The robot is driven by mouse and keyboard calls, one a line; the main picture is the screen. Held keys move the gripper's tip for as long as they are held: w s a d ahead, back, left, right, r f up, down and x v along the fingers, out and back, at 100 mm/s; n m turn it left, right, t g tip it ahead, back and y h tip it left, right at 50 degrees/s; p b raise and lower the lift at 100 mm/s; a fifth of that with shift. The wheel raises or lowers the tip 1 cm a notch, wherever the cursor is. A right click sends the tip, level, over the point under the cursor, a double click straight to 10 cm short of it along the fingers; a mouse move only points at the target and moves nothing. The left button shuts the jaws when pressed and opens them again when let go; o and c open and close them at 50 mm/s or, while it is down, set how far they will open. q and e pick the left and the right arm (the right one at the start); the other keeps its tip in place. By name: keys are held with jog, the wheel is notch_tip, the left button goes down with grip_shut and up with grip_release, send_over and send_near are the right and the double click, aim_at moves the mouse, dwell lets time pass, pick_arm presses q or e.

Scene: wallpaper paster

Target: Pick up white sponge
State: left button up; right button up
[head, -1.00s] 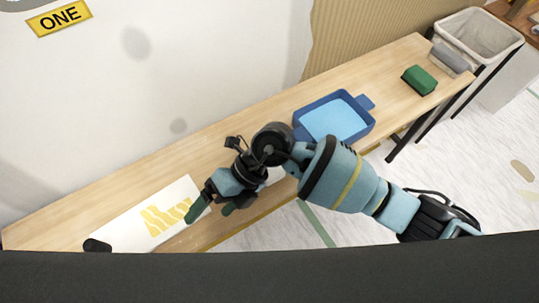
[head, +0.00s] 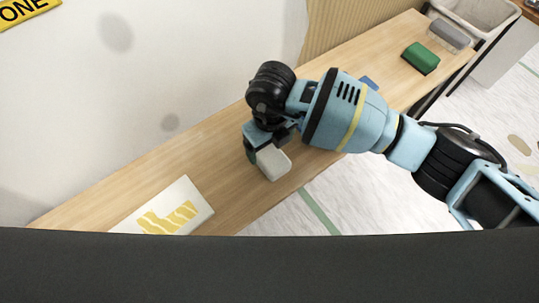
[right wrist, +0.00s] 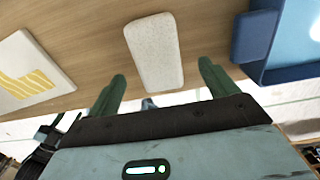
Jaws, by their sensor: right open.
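The white sponge (head: 274,163) lies on the wooden table near its front edge in the head view. It also shows in the right wrist view (right wrist: 154,50), pale and oblong, ahead of my fingers. My right gripper (right wrist: 160,88) is open, with its two green fingers spread to either side of the sponge's near end. It does not grip the sponge. In the head view my right gripper (head: 262,150) is over the far end of the sponge and partly hides it. My left gripper is not in view.
A white board with yellow stripes (head: 172,212) lies left of the sponge. A blue tray (right wrist: 290,50) is right of it, mostly hidden by my arm in the head view. A green block (head: 421,58), a grey roll (head: 450,36) and a bin (head: 480,14) are at the far right.

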aim_at(268, 152)
jog(key=shift+w+a+f+b, duration=0.1)
jog(key=shift+a+f+b, duration=0.1)
jog(key=shift+f, duration=1)
jog(key=shift+w+a+f+b, duration=0.1)
jog(key=shift+f+b, duration=0.1)
jog(key=shift+f, duration=1.3)
jog(key=c, duration=1)
jog(key=shift+c, duration=0.3)
jog(key=shift+r, duration=0.15)
